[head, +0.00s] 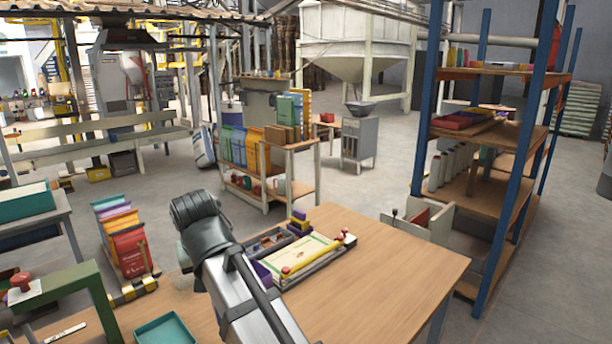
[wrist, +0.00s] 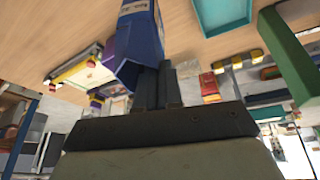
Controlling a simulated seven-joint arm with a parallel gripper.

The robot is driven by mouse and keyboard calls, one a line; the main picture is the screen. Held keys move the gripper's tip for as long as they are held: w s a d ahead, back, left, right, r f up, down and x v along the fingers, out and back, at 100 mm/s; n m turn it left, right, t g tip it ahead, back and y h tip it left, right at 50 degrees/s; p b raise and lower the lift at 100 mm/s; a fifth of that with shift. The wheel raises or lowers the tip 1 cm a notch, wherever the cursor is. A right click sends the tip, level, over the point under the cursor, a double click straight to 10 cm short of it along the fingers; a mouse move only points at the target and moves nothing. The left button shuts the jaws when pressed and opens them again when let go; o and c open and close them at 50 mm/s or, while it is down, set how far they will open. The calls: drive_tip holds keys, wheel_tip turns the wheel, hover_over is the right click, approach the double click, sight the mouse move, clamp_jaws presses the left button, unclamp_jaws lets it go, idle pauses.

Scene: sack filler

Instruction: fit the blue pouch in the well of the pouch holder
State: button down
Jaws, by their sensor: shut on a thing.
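The blue pouch (wrist: 140,38) is in my gripper (wrist: 157,72) in the wrist view. The dark fingers are shut on its near end, and the pouch sits at a slant, with wood tabletop behind it. White printing shows at its top edge. In the head view my arm hides the gripper and the pouch. A low tray (head: 268,243) with compartments, beside a cream board (head: 305,256) with red knobs, stands on the wooden table; I cannot tell for sure that it is the pouch holder. The board also shows in the wrist view (wrist: 84,73), apart from the pouch.
A teal tray (head: 165,334) lies at the table's front left, with a green frame (head: 72,283) beside it. A rack of coloured pouches (head: 125,240) stands to the left. The table's right part (head: 400,270) is clear. A blue-post shelf stands at right.

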drive_tip(key=w+d+f+m+h, duration=0.1)
drive_tip(key=w+d+f+m, duration=0.1)
drive_tip(key=d, duration=1)
drive_tip(key=w+d+f+m+h, duration=0.1)
drive_tip(key=w+d+m, duration=0.3)
drive_tip(key=d, duration=0.9)
drive_tip(key=w+d+f+m+h, duration=0.1)
drive_tip(key=w+d, duration=0.5)
drive_tip(key=d, duration=0.7)
wheel_tip(320, 180, down, 2)
drive_tip(key=shift+d+f+m, duration=0.15)
drive_tip(key=shift+d+m, duration=0.1)
drive_tip(key=shift+m, duration=0.65)
